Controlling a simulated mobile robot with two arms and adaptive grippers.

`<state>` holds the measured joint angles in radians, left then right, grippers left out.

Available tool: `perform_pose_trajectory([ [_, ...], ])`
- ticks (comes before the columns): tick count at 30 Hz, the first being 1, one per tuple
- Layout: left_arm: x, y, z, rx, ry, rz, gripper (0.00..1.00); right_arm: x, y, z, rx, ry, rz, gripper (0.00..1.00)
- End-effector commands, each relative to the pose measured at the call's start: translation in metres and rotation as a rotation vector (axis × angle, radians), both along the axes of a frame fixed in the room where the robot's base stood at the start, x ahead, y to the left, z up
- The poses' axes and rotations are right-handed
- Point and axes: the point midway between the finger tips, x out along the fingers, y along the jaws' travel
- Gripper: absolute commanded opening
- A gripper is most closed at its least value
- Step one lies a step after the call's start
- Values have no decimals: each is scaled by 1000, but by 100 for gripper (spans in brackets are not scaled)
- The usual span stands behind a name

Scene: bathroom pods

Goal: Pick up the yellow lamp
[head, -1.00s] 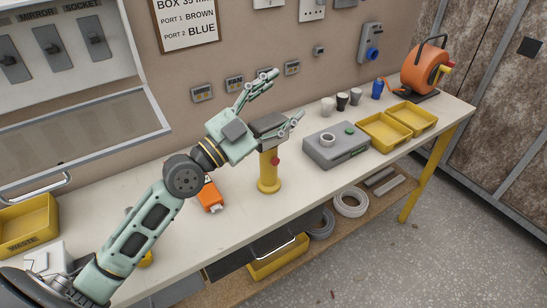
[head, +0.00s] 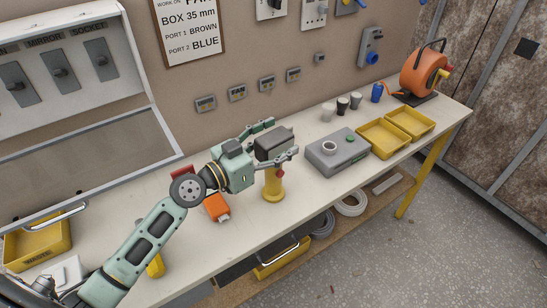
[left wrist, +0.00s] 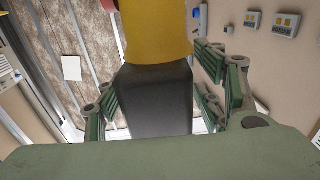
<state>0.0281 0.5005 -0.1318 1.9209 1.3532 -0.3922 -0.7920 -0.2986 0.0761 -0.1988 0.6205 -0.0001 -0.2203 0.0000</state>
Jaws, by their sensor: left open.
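The yellow lamp (head: 273,188) stands upright on the workbench, with a yellow body, a red button on its side and a dark grey head on top. My left gripper (head: 284,137) is open at the lamp's head, one finger on the far side and one on the near side. In the left wrist view the dark head of the lamp (left wrist: 157,100) lies between the spread fingers, with the yellow body beyond it. Gaps show between head and fingers there. My right gripper is in no view.
An orange object (head: 216,207) lies left of the lamp on the bench (head: 325,186). A grey box (head: 338,152) with a green button stands to the right, then yellow trays (head: 383,139), cups and an orange cable reel (head: 424,72). A yellow waste bin (head: 38,245) is at left.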

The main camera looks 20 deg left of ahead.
Motion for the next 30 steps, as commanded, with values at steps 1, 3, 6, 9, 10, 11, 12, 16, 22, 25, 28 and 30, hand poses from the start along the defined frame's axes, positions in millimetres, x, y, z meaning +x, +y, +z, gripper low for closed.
perform_pose_trajectory([
  [1, 6, -5, 8, -6, 0, 0, 62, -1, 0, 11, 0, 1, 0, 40],
  [3, 14, -12, 8, -4, 0, 0, 62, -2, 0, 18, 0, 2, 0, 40],
  [6, 24, -18, 5, -4, 0, 0, 62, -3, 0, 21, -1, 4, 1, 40],
  [9, 29, -21, 3, -1, 1, 0, 62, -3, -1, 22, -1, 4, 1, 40],
  [10, 30, -22, 3, 0, 0, -1, 62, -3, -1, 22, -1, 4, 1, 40],
  [11, 30, -22, 2, 0, 0, -1, 62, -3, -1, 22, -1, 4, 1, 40],
  [12, 31, -22, 2, 0, 0, -1, 62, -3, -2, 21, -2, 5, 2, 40],
  [16, 30, -22, 2, 1, -1, -1, 62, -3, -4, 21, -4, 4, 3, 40],
  [22, 30, -22, 2, 1, -1, 0, 47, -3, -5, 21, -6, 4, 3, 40],
  [25, 30, -22, 2, 1, -1, 0, 38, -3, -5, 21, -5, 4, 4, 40],
  [28, 30, -22, 2, 1, -1, 0, 29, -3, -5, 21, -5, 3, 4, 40],
  [30, 30, -22, 2, 1, -1, 0, 23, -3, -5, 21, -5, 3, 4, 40],
])
